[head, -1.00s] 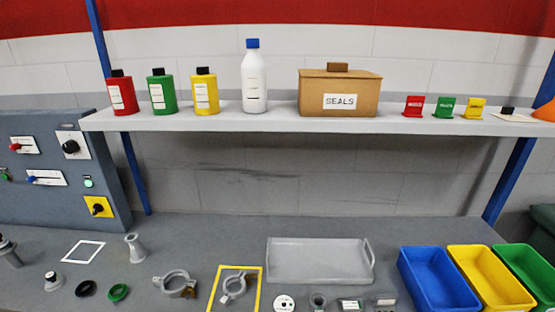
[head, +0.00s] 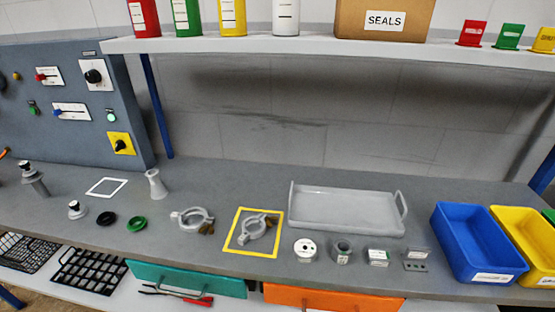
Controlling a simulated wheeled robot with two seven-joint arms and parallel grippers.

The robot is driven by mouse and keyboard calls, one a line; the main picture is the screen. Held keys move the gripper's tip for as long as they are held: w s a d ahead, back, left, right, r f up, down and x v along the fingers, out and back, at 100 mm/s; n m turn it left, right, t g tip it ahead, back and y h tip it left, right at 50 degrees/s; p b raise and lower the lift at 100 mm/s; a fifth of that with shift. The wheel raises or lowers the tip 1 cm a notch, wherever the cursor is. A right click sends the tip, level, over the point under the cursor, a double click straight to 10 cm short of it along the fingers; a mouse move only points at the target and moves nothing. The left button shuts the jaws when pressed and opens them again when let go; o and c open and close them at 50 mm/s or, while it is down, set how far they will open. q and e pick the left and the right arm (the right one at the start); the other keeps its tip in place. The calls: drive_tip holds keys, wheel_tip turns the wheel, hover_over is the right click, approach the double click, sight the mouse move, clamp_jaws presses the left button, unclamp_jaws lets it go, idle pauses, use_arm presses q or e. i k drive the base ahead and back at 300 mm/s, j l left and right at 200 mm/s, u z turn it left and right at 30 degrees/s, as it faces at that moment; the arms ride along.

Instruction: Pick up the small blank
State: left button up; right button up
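No part in view carries a readable label naming it the small blank. A small, low grey piece with a dark-topped knob (head: 75,210) stands on the bench at the left and may be it. A larger grey piece with a black top (head: 34,178) stands farther left. A black ring (head: 106,219) and a green ring (head: 136,224) lie just right of the small knobbed piece. Neither of my grippers shows in the head view.
A shelf (head: 300,45) overhangs the back.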

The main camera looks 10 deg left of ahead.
sight(29, 171)
drive_tip(key=u, duration=1.85)
drive_tip(key=i+j+z, duration=0.35)
drive_tip(key=j+z, duration=0.15)
drive_tip(key=i+j+z, duration=0.25)
drive_tip(key=j+z, duration=0.25)
drive_tip(key=i+j+z, duration=0.1)
drive_tip(key=j+z, duration=0.4)
drive_tip(key=j, duration=0.2)
drive_tip(key=j+z, duration=0.5)
drive_tip(key=j, duration=0.2)
drive_tip(key=k+j+z, duration=0.1)
drive_tip(key=j+z, duration=0.35)
drive_tip(key=j, duration=0.2)
drive_tip(key=k+j+z, duration=0.25)
drive_tip(key=j+z, duration=0.25)
drive_tip(key=j, duration=0.15)
